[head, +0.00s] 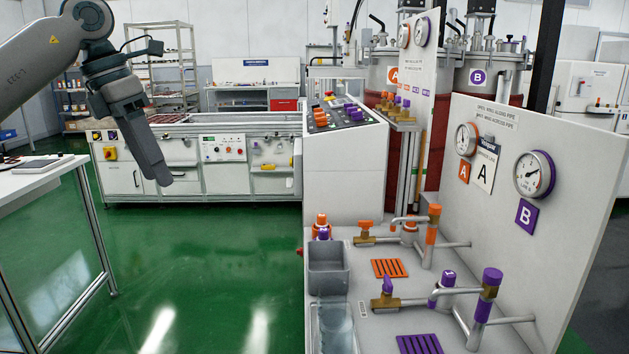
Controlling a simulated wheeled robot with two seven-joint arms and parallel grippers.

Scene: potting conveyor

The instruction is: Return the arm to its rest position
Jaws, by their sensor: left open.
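My left arm comes in from the upper left, and its gripper (160,182) points down over the green floor, in front of the white cabinet line. Nothing shows between its fingers, and it touches nothing in view. The near finger covers most of the far one. The gripper is open and empty. My right gripper is not in view.
A white bench (330,240) at right holds a grey bin (328,282), a clear container (335,330), and orange and purple valve pipes. A panel (570,150) with gauges stands behind. A white table (40,178) is at left. Green floor (200,260) lies open between.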

